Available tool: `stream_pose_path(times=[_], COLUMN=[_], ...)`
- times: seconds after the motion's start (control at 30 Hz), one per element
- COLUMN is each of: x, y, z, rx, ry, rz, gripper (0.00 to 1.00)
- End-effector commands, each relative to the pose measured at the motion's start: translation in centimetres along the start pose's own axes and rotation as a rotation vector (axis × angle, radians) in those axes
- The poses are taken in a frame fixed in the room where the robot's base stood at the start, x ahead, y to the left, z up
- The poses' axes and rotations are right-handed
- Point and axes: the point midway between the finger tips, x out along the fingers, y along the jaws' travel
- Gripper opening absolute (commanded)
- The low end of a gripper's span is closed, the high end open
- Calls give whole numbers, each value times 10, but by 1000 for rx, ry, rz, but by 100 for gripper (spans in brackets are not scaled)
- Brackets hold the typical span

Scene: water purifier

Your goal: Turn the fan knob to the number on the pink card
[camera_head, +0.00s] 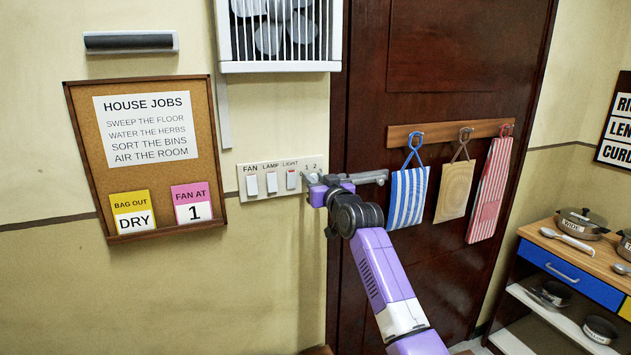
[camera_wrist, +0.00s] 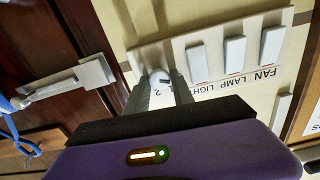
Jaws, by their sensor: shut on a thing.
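The pink card (camera_head: 192,204) on the corkboard reads "FAN AT 1". The wall panel (camera_head: 245,194) carries three white switches labelled FAN, LAMP and LIGHT, with the numbers 1 and 2 at its right end. The white fan knob (camera_wrist: 158,76) shows in the wrist view at that end of the panel. My gripper (camera_head: 312,182) is at the panel's right end and hides most of the knob in the head view. In the wrist view my gripper (camera_wrist: 161,86) has its two fingers shut on either side of the knob. I cannot tell which number the knob points to.
A corkboard (camera_head: 69,115) with a yellow "BAG OUT DRY" card (camera_head: 132,212) hangs to the left. A fan box (camera_head: 280,67) is above the panel. A dark door with a handle (camera_head: 371,177) stands close to the right of my gripper. Cloths hang from a rail (camera_head: 437,131).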

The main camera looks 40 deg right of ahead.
Motion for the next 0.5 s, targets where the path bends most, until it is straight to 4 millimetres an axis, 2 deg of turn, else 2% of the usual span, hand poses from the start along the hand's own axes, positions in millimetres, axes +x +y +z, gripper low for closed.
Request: stream_pose_path(times=[0.5], x=[0], y=[0], z=[1], rx=[389], ry=[-1], rz=[-1], gripper=[0])
